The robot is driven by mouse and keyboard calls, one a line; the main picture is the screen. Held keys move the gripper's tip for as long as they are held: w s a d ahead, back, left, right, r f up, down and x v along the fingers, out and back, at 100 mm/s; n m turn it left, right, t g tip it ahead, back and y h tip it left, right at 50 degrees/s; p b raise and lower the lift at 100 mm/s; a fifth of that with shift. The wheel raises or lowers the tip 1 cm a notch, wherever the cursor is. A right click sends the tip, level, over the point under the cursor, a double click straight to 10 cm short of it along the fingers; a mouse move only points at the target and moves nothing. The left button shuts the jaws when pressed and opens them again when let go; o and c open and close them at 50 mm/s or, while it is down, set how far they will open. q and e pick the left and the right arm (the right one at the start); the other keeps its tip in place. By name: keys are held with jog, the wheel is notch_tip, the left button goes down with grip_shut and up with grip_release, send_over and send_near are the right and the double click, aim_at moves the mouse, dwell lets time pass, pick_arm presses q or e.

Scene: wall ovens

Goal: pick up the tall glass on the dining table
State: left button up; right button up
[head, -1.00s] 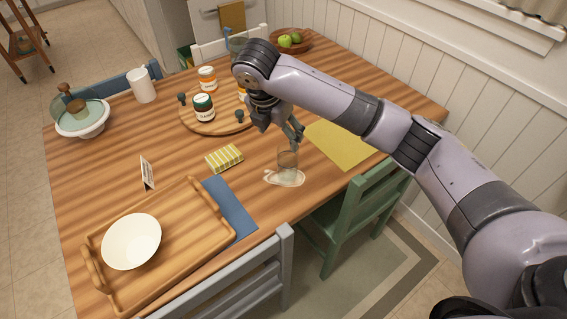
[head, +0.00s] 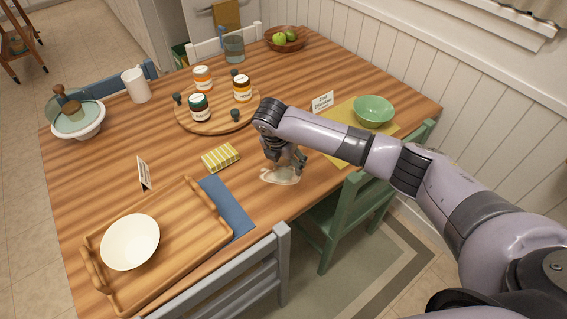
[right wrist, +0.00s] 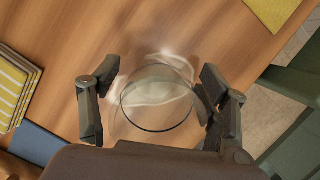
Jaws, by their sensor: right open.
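A clear glass (right wrist: 157,104) stands on the dining table (head: 330,180), seen from above as a round rim in the right wrist view. A pale, irregular flat patch (right wrist: 172,82) lies under or beside it; I cannot tell what it is. My right gripper (head: 286,159) is low over the table and mostly hides the glass in the head view. In the right wrist view the right gripper (right wrist: 155,112) is open, with one finger each side of the rim, the right finger closer to it. My left gripper is not in view.
Another bluish glass (head: 234,48) stands at the back. Nearby are a yellow striped block (head: 221,158), a round board (head: 217,121) with jars, and a green bowl (head: 374,110). A wooden tray (head: 182,258) holds a white bowl. A green chair (head: 340,225) is close in front.

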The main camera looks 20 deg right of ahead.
jog(key=shift+w+f, duration=0.1)
jog(key=shift+f, duration=0.15)
jog(key=shift+c, duration=0.5)
jog(key=shift+r, duration=0.1)
jog(key=c, duration=1.3)
